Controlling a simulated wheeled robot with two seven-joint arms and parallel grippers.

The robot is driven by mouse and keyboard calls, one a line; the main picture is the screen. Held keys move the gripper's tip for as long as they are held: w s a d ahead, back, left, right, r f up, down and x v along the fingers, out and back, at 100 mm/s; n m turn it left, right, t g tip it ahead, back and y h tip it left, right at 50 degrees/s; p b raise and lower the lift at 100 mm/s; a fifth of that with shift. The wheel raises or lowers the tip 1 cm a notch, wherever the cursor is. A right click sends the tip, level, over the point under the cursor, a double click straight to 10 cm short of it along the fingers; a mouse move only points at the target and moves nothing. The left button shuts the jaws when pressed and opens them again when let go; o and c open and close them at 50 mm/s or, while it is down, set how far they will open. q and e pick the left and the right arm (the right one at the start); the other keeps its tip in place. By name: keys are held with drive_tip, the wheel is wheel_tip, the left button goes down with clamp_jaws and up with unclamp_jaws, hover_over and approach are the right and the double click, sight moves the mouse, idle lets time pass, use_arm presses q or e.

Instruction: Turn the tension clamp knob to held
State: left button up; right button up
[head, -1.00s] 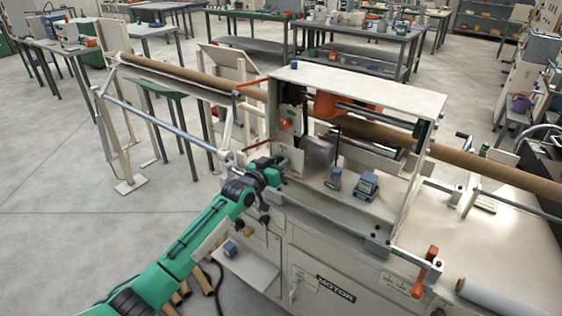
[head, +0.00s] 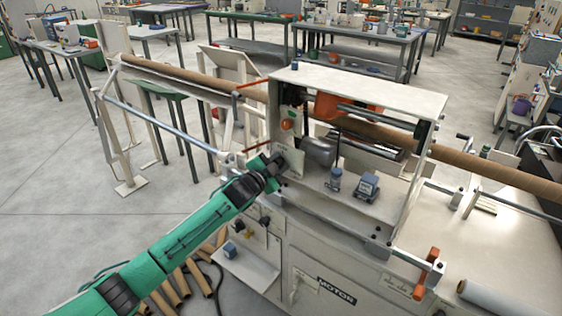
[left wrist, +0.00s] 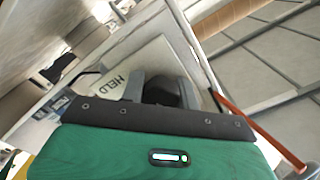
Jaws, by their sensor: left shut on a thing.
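The dark tension clamp knob (left wrist: 167,92) shows in the left wrist view, close against a pale plate (left wrist: 165,58). The word HELD is printed on the plate, left of the knob. My left gripper (left wrist: 161,84) is shut on the knob, with its grey fingers around it. In the head view my left gripper (head: 279,162) is at the left end of the machine, against the plate (head: 294,163), and it hides the knob. I cannot tell which way the knob points. My right gripper is in neither view.
A blue-grey box (head: 367,187) and a small blue-grey bottle (head: 334,180) stand on the machine bed. An orange-red lever (head: 426,273) is at the front right. Brown tubes (head: 178,285) lie below my left arm. A red rod (left wrist: 260,133) passes right of the gripper.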

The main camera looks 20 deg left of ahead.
use_arm(q)
drive_tip(key=shift+m, duration=1.5)
drive_tip(key=m, duration=0.5)
drive_tip(key=shift+p, duration=0.3)
drive_tip(key=m, duration=0.2)
drive_tip(key=shift+m, duration=0.7)
drive_tip(key=o, duration=1)
